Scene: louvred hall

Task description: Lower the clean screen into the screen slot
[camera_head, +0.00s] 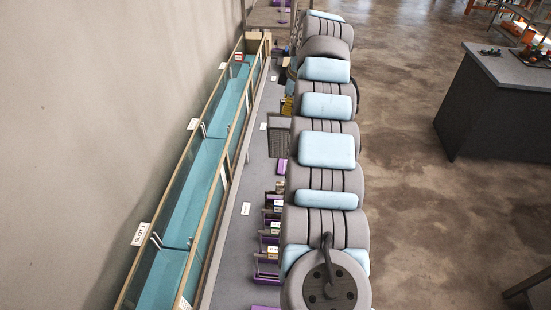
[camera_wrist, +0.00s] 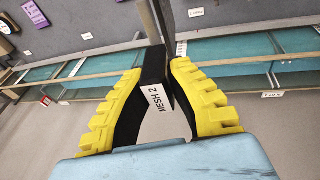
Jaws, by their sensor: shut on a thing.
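My gripper (camera_wrist: 158,76) has yellow ribbed fingers, shut on the black handle of a screen labelled MESH 2 (camera_wrist: 157,97). In the head view my gripper (camera_head: 287,106) is partly hidden by my arm, and the dark mesh screen (camera_head: 279,136) hangs below it, over the grey counter, right of the trough and apart from it. The long trough (camera_head: 231,140) has glass sides, a wooden rim and teal liquid. Pairs of pale guides (camera_head: 156,240) stand along it, one pair beside a SLOT 1 card (camera_head: 141,235). Other cards are too small to read. The screen's lower edge is unclear.
Several purple racks (camera_head: 268,250) with small items stand on the counter (camera_head: 246,190) close to my arm. A wall (camera_head: 90,110) borders the trough on the left. A small red item (camera_head: 239,57) sits at its far end. Open floor (camera_head: 410,180) and a dark bench (camera_head: 490,105) lie right.

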